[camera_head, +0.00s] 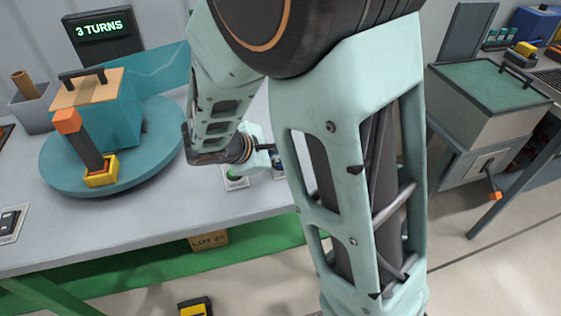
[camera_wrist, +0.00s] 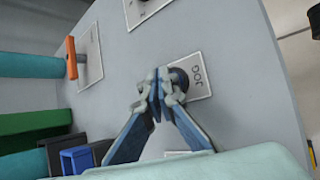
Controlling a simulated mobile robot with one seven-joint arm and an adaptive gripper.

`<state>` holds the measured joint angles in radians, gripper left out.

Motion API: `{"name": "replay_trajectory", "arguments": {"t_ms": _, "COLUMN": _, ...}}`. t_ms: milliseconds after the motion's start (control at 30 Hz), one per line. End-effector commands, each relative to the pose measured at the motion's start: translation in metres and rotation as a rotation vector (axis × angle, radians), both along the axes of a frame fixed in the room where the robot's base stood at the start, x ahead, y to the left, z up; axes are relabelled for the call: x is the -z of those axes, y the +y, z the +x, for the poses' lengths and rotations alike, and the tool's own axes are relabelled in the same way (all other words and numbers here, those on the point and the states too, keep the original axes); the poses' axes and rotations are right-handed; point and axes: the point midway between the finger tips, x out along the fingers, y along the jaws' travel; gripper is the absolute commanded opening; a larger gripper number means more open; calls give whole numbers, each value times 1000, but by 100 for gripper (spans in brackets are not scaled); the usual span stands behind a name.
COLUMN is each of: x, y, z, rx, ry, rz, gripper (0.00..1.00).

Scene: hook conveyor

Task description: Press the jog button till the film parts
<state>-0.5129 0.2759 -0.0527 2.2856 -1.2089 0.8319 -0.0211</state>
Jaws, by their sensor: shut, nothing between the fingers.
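The jog button (camera_wrist: 181,78) is a dark round knob on a pale plate marked JOG (camera_wrist: 200,76) in the wrist view. My gripper (camera_wrist: 160,84) is shut and empty, with its fingertips at the button's edge; I cannot tell whether they touch it. In the head view my gripper (camera_head: 268,150) is partly hidden by my arm, low over the table front. The film (camera_head: 158,68) is a translucent teal sheet running right from the wrapped box (camera_head: 105,112) on the round turntable (camera_head: 60,178). The film looks unbroken where it shows; its right end is behind my arm.
A display (camera_head: 100,28) reads 3 TURNS. A green button (camera_head: 235,172) sits on a plate near my gripper. An orange-topped post (camera_head: 88,150) stands at the box's front. A cabinet (camera_head: 485,110) stands at the right. The front tabletop (camera_head: 120,225) is clear.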

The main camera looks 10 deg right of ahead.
Motion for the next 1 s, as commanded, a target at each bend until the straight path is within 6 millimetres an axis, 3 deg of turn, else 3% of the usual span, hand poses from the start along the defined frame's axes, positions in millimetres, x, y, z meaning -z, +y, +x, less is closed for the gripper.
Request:
{"name": "replay_trajectory", "arguments": {"t_ms": 733, "x": 5, "y": 0, "z": 0, "rx": 0, "ry": 1, "rz": 1, "gripper": 0}}
{"name": "replay_trajectory", "arguments": {"t_ms": 1000, "x": -7, "y": 0, "z": 0, "rx": -1, "ry": 0, "rz": 1, "gripper": 0}}
